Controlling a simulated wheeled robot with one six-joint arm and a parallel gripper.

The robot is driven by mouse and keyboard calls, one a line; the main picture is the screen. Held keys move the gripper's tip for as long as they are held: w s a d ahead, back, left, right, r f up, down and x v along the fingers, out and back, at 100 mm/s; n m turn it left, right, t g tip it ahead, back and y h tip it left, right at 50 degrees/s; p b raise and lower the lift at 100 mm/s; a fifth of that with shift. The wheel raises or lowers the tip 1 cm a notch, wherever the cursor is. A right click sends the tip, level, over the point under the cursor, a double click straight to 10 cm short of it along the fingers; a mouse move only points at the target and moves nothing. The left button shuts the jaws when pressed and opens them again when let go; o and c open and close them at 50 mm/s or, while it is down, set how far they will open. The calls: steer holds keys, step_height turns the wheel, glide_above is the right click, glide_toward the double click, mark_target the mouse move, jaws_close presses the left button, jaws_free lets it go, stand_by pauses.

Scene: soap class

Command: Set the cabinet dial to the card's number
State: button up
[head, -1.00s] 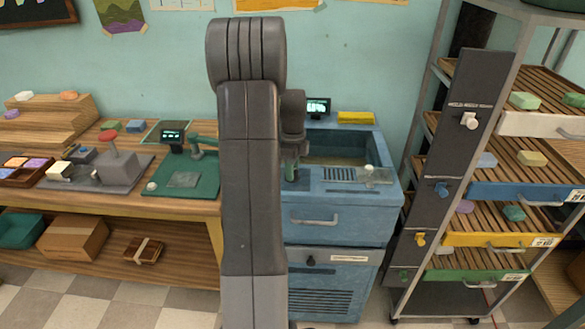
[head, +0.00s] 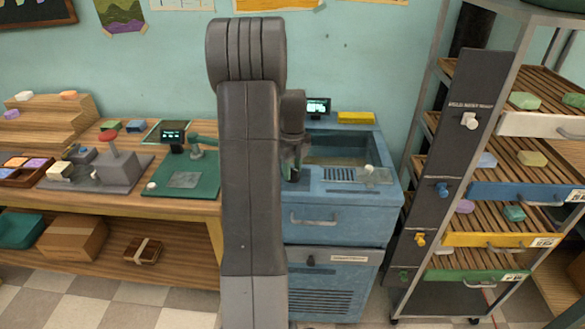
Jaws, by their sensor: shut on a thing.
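The blue cabinet (head: 345,215) with a sunken basin stands just right of my upright arm. My gripper (head: 292,172) points down over the left end of the cabinet's front ledge, partly hidden by my arm. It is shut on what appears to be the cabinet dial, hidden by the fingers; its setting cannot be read. A small lit display (head: 318,106) stands at the cabinet's back, its text too small to read. I cannot make out a number card.
A yellow block (head: 356,118) lies on the cabinet's back edge, and a clear plate with a white knob (head: 369,172) on its front ledge. A wooden workbench (head: 130,208) is left. A slatted rack (head: 500,150) with coloured rails stands close on the right.

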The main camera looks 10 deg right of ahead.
mark_target(292, 169)
steer(key=shift+r, duration=0.1)
steer(key=o, duration=1)
step_height(292, 169, up, 14)
steer(key=shift+f+b, duration=0.15)
steer(key=shift+b, duration=0.2)
step_height(292, 169, down, 14)
steer(key=shift+p, duration=0.4)
